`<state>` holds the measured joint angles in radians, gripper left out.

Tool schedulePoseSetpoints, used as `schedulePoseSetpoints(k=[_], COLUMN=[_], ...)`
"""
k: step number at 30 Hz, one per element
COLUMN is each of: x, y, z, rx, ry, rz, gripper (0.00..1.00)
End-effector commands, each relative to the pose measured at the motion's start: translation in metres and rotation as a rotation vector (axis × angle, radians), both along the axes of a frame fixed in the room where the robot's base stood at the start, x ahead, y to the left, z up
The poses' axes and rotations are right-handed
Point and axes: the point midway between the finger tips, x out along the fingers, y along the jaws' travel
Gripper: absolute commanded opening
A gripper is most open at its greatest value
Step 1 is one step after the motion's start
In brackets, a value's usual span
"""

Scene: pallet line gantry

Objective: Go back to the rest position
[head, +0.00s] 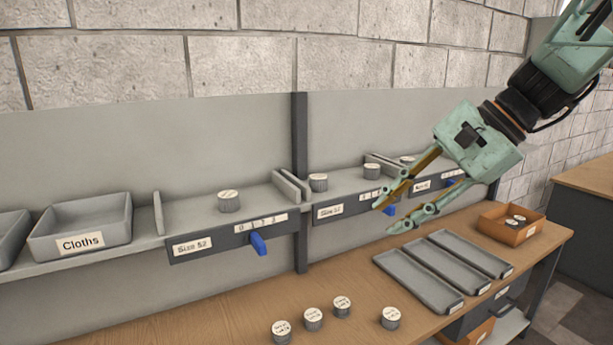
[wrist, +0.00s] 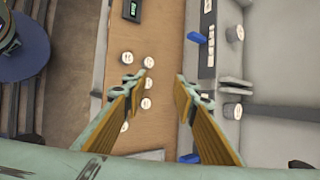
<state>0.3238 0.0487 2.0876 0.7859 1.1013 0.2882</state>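My gripper (head: 382,216) is at the upper right of the head view, on the end of my green arm. It hangs in the air in front of the shelf and above the workbench. Its two fingers are spread apart, and nothing is between them. In the wrist view my gripper (wrist: 164,75) also shows open and empty, with the bench edge and the shelf below it.
Several labelled grey cylinders (head: 313,319) stand on the wooden bench (head: 200,325). Grey trays (head: 418,281) and an orange bin (head: 494,229) sit at its right. The shelf (head: 185,222) holds a Cloths bin (head: 125,229), cylinders and blue levers (head: 258,243).

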Motion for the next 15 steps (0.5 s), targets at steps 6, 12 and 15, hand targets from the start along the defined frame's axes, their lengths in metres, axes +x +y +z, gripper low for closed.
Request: schedulePoseSetpoints(k=[6, 12, 15], x=[-0.044, -0.082, -0.1], y=[0.011, 0.016, 0.017], z=[0.001, -0.001, -0.003], rx=[-0.098, -0.189, -0.232], ry=[-0.035, -0.069, -0.086], rz=[0.095, 0.181, 0.225], gripper=[0.26, 0.26, 0.26])
